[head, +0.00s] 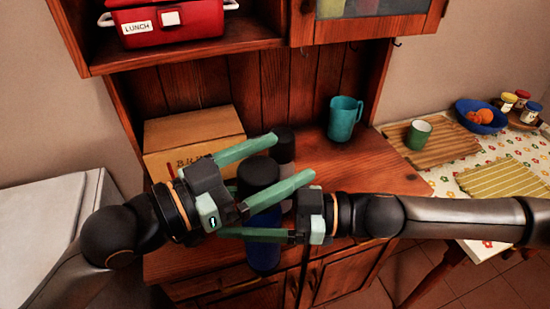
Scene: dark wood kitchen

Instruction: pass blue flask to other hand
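The blue flask (263,255), with a black cap, is upright near the middle of the head view. Its base shows against the cabinet front, clear of the counter top. My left gripper (294,158) comes from the left with its green fingers spread apart, one on either side of the cap area. My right gripper (222,233) comes from the right, lower down. One of its fingers crosses the front of the blue body; the other is hidden behind the flask. The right gripper appears shut on the flask. The two grippers are very close together.
A second black-capped container (284,143) stands behind the flask. A cardboard box (190,132) is at the counter's left and a teal mug (344,118) at its right. A red lunch box (172,22) sits on the shelf. A side table holds a green cup (418,134) and blue bowl (480,117).

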